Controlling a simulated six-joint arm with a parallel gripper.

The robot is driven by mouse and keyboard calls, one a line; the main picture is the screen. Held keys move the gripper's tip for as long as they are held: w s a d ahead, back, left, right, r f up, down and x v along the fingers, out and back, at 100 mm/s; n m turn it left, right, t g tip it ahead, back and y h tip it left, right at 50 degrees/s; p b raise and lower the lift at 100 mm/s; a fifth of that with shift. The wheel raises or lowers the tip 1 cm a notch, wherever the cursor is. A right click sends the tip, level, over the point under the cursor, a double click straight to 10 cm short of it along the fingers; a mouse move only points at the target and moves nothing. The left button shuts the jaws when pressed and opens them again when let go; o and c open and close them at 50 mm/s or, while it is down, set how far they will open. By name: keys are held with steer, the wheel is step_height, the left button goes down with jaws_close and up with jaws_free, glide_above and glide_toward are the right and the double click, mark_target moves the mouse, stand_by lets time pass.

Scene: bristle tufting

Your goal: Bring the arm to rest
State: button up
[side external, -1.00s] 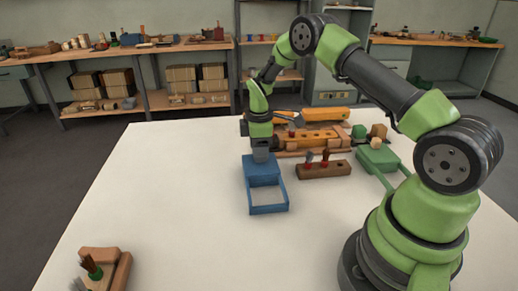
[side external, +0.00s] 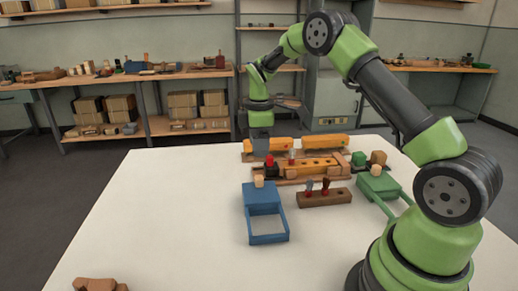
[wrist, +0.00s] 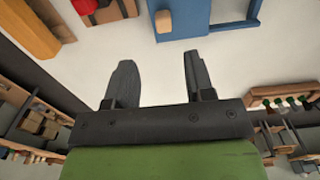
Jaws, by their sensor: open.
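My gripper (side external: 261,147) is open and hangs above the far side of the white table, its fingers pointing down. In the wrist view the two dark fingers (wrist: 156,58) are spread apart with nothing between them. My arm is bent up and over from its base at the right. A small pale wooden block (side external: 258,181) rests on the solid end of a blue fixture (side external: 266,239) with an open frame. The block (wrist: 163,22) also shows in the wrist view, apart from the fingers.
A brown block holding brushes (side external: 325,198) sits right of the blue fixture. A wooden piece (side external: 95,284) lies at the near left. The left tabletop is clear.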

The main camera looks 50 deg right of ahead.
steer(key=shift+r, duration=0.1)
steer(key=s+a+r+m+t, duration=0.2)
steer(key=s+a+r+m, duration=0.15)
steer(key=r, duration=0.35)
steer(key=s+a+r+m+t, duration=0.1)
steer(key=s+a+r+m, duration=0.1)
steer(key=s+a+r, duration=0.4)
steer(key=s+a+r+m+t+y, duration=0.1)
steer(key=s+a+r+m+t, duration=0.1)
steer(key=s, duration=0.5)
steer(key=s+a+r+m+t+y, duration=0.1)
steer(key=s+a+m+t, duration=0.1)
steer(key=s+m, duration=0.3)
steer(key=shift+s+a+r, duration=0.35)
steer(key=shift+s+a, duration=0.45)
steer(key=shift+s, duration=0.2)
steer(key=shift+m, duration=0.25)
